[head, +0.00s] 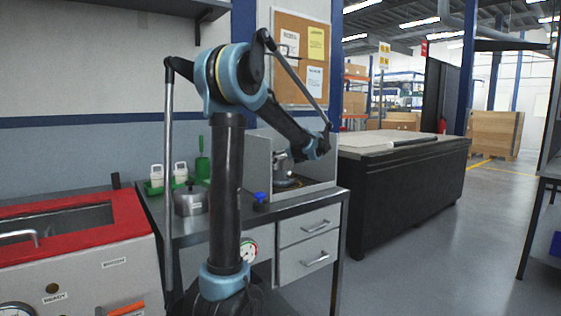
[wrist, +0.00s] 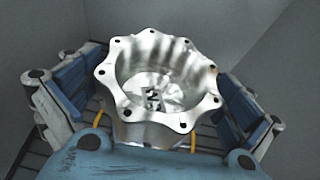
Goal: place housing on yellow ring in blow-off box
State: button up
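The housing (wrist: 157,85), a shiny silver cup with a scalloped, holed flange, sits upright between my gripper's fingers in the wrist view. Parts of the yellow ring (wrist: 193,143) show on both sides below it, on a dark slatted floor. The housing appears to stand within the ring; its base is hidden. My gripper (wrist: 160,100) has its blue-padded fingers spread on either side, with gaps seen beside the housing's body. In the head view my gripper (head: 282,162) is inside the grey blow-off box (head: 258,160), low over the yellow ring (head: 291,185); the housing is hard to make out there.
The box's grey walls stand close around my gripper. On the steel bench are a lidded metal pot (head: 191,201), a blue-topped knob (head: 260,200) and white bottles in a green tray (head: 168,178). A red-topped sink unit (head: 70,225) is at left, a black-sided table (head: 405,185) at right.

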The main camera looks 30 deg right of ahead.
jog(key=v, duration=1.2)
jog(key=shift+d+r, duration=0.1)
dwell(0.4)
